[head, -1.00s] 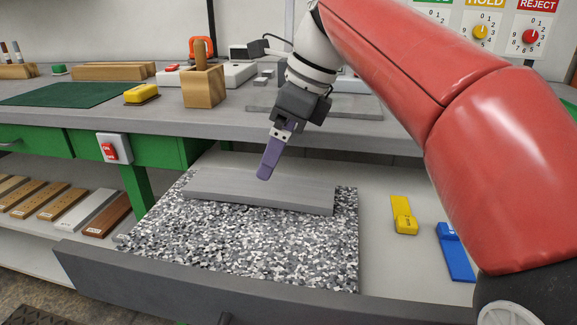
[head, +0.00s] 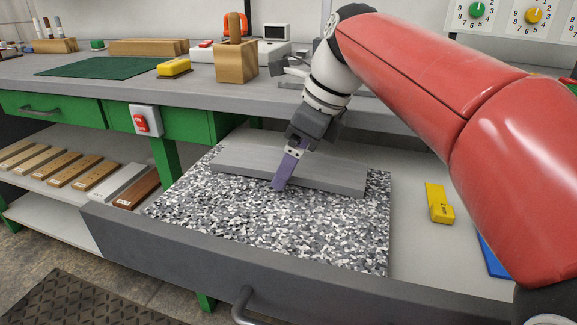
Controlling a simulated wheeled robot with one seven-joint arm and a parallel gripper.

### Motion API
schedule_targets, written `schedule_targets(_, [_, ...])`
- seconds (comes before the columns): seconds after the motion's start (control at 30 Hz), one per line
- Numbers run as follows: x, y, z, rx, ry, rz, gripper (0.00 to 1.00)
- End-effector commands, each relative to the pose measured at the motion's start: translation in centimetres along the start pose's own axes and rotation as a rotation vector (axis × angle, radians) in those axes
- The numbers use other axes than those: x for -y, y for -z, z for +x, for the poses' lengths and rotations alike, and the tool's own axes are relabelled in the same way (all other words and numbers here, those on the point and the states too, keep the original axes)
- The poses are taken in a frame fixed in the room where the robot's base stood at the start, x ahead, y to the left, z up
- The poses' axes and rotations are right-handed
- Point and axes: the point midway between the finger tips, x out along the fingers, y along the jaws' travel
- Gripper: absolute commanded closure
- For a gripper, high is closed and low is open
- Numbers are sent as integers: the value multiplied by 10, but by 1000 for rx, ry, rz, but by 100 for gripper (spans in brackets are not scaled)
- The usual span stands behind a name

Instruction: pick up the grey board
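The grey board (head: 335,176) is a long flat plank in the head view. It lies on a black-and-white speckled mat (head: 220,209) inside an open drawer, along the mat's back part. My gripper (head: 279,184) has purple fingers and points down at the board's front long edge, left of its middle. The fingers cover a small part of the board. I cannot tell whether they touch it or hover just in front or above. The fingers overlap from this side, so the gap between them is hidden.
The drawer's dark front wall (head: 250,258) and handle (head: 243,305) stand nearest. A yellow block (head: 440,204) and a partly hidden blue one (head: 490,257) lie right of the mat. The grey workbench (head: 125,83) overhangs behind, with a wooden holder (head: 236,62) on it.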

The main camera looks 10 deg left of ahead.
Motion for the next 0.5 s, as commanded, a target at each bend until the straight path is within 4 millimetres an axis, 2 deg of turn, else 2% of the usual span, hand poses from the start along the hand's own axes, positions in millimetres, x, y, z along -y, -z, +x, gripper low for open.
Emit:
schedule_targets(0.07, [0, 0, 0, 0, 0, 0, 15])
schedule_targets(0.37, [0, 0, 0, 0, 0, 0, 54])
schedule_targets(0.5, [0, 0, -1, 1, 1, -1, 57])
